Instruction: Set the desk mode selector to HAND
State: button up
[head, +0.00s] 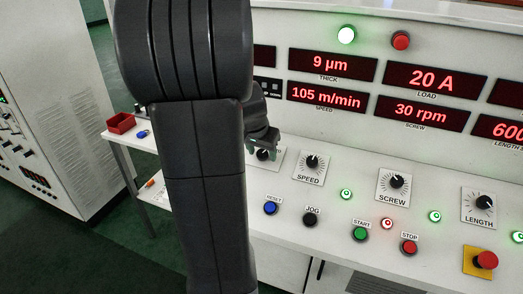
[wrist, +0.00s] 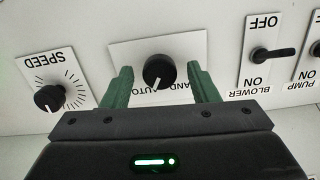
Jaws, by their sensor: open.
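The mode selector is a black round knob (wrist: 158,72) on a white plate (wrist: 186,43), seen upside down in the wrist view. Its white pointer line points down the picture, leaning slightly left toward the AUTO side. The HAND and AUTO lettering is partly covered by my fingers. My gripper (wrist: 160,68) is open, with one green finger on each side of the knob and a visible gap to both. In the head view my gripper (head: 263,139) is over the selector (head: 263,155), which shows only partly behind my arm.
The SPEED dial (wrist: 48,98) is close on one side and the BLOWER switch (wrist: 272,54) on the other. The head view shows the SCREW dial (head: 396,181), RESET button (head: 270,208), JOG button (head: 310,220) and emergency stop (head: 486,260) on the desk.

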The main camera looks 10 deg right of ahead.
jog(key=c, duration=1)
jog(key=n+b, duration=0.1)
jog(key=n, duration=0.5)
jog(key=shift+a, duration=0.1)
jog(key=n, duration=0.5)
jog(key=shift+n+h, duration=0.4)
jog(key=o, duration=1)
